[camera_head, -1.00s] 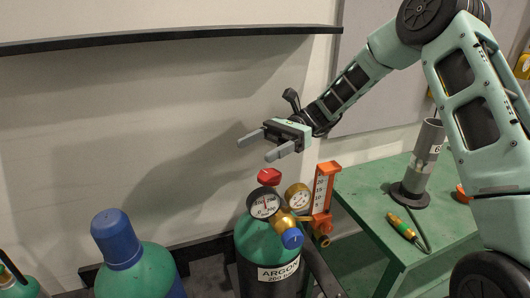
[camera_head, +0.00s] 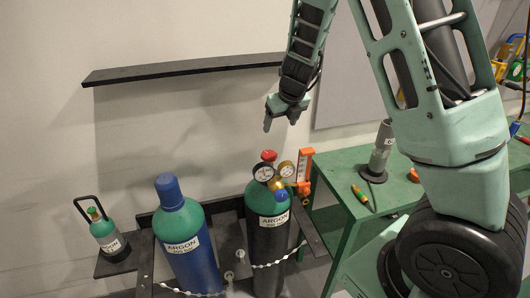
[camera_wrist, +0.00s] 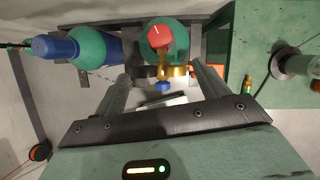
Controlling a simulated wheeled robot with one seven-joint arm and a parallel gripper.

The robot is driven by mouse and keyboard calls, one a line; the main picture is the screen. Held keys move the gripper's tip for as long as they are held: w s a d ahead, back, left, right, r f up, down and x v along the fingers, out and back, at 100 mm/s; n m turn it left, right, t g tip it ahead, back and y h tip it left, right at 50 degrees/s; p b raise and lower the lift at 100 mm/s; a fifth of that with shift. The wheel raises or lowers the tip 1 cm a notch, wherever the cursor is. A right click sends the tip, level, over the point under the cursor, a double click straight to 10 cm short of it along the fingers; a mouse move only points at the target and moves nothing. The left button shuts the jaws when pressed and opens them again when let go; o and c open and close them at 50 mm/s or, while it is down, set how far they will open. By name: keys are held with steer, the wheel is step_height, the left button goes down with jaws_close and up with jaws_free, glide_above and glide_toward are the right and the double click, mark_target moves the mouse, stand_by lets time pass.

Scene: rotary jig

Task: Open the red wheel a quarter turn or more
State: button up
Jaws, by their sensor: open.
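The red wheel (camera_head: 269,155) sits on top of the green-shouldered, dark argon cylinder (camera_head: 268,234). In the wrist view the red wheel (camera_wrist: 160,36) shows from above with a white mark on it, beyond and between the fingertips. Two round gauges, a brass regulator (camera_head: 275,183) with a blue knob (camera_head: 281,196), and an orange flow meter (camera_head: 304,165) are fitted just below it. My gripper (camera_head: 281,124) is open and empty. It points down above the wheel, apart from it. In the wrist view my gripper (camera_wrist: 160,80) has its fingers spread wide.
A blue-capped argon cylinder (camera_head: 183,240) stands to the left, with a small green cylinder (camera_head: 106,233) beyond it. A chain runs across the cylinders. A green table (camera_head: 340,170) with a torch and grey tube stands right. A black shelf (camera_head: 180,70) is on the wall.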

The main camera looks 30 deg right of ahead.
mark_target(270, 155)
steer(key=b+x, duration=0.1)
steer(key=x, duration=1.5)
steer(key=shift+d+f, duration=0.1)
steer(key=shift+f, duration=0.3)
steer(key=c, duration=1)
